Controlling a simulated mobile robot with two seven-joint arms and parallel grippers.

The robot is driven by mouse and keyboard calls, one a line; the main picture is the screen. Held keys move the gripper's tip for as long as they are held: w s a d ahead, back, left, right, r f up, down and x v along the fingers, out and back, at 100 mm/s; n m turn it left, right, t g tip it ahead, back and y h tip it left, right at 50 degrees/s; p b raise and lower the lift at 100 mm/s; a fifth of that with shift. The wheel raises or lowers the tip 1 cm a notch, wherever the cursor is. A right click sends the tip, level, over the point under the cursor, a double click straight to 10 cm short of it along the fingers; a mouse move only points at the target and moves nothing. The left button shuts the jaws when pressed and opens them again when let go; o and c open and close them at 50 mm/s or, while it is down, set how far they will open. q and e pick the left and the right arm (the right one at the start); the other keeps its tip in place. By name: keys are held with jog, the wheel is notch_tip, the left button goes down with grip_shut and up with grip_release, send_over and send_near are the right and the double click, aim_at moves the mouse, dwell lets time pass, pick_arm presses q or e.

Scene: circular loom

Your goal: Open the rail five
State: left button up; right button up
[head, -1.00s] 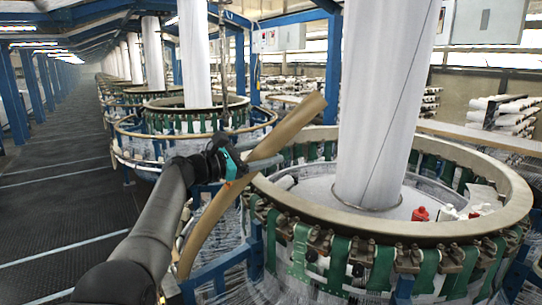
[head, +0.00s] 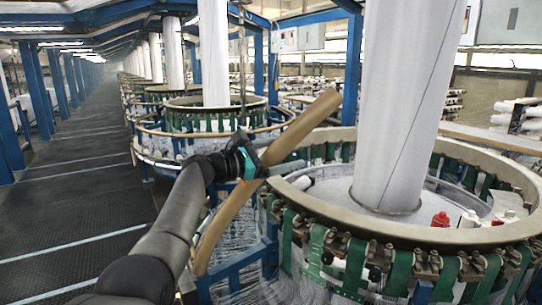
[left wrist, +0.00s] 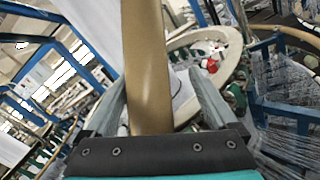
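A long, curved tan rail (head: 228,222) stands out from the near loom at a slant, its upper end at the upper right and its lower end near the floor side. My left gripper (head: 268,168) is at the rail's middle, its fingers on either side of it. In the left wrist view the rail (left wrist: 147,55) runs between the two spread fingers (left wrist: 158,100). A gap shows between the rail and the right-hand finger, while the left-hand finger is close to it. Whether it touches is unclear. My right gripper is not in view.
The near loom's round tan ring (head: 430,235), with green straps and metal clamps below, fills the right. A white fabric column (head: 400,110) rises from it. A blue frame (head: 235,268) stands below the rail. The dark aisle floor (head: 70,200) at left is clear.

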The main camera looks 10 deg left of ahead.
pick_arm(q)
jog(key=b+v, duration=0.2)
jog(key=v, duration=1.3)
jog(key=shift+b, duration=0.35)
jog(key=shift+a, duration=0.15)
